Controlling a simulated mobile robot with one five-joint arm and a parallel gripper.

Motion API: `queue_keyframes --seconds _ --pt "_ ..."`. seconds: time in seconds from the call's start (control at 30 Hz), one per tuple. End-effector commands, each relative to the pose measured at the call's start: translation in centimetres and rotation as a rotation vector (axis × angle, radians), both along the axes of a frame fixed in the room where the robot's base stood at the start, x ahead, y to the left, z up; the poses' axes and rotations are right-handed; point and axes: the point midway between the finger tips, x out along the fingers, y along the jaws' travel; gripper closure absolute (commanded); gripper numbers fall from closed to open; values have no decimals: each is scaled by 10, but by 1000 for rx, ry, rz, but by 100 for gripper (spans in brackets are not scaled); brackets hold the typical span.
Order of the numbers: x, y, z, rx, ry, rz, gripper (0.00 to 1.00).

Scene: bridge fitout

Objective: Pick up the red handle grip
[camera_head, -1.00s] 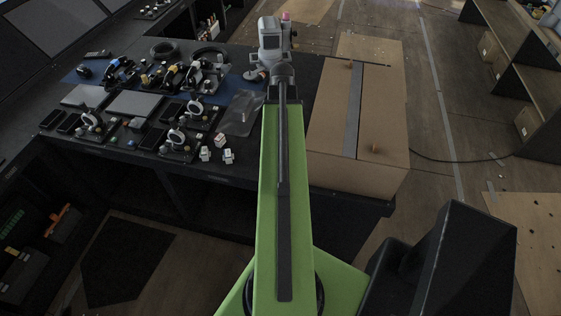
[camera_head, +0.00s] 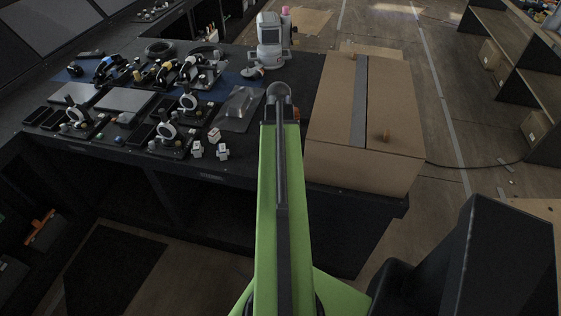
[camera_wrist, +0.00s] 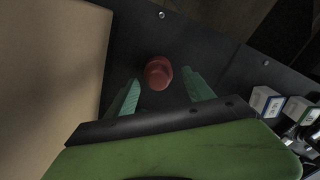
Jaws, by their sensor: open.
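The red handle grip (camera_wrist: 158,73) is a small, round, dull red piece on the black bench top in the wrist view. My gripper (camera_wrist: 162,92) shows there with its two green fingers spread apart. The grip lies between and slightly beyond the fingertips, and I see no finger touching it. How far the fingertips are above the bench is hard to tell. In the head view my green arm reaches over the bench, and the red grip and the gripper's fingers are hidden behind it.
A large cardboard box (camera_head: 350,160) stands close to the right of my arm. Small white blocks (camera_head: 222,151) and several black control units (camera_head: 172,143) are to the left. A grey-white instrument (camera_head: 270,42) stands behind. The bench's front edge is near.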

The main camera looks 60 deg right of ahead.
Motion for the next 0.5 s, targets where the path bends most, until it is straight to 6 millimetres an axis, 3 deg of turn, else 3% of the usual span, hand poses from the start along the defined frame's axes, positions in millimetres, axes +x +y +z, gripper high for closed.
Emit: queue_keyframes --seconds 0.03,0.07,0.3,0.5 --pt "0 0 -16 0 0 0 39" --pt "0 0 -17 0 0 0 39" --pt "0 0 -14 0 0 0 39" --pt "0 1 -14 0 0 1 65"
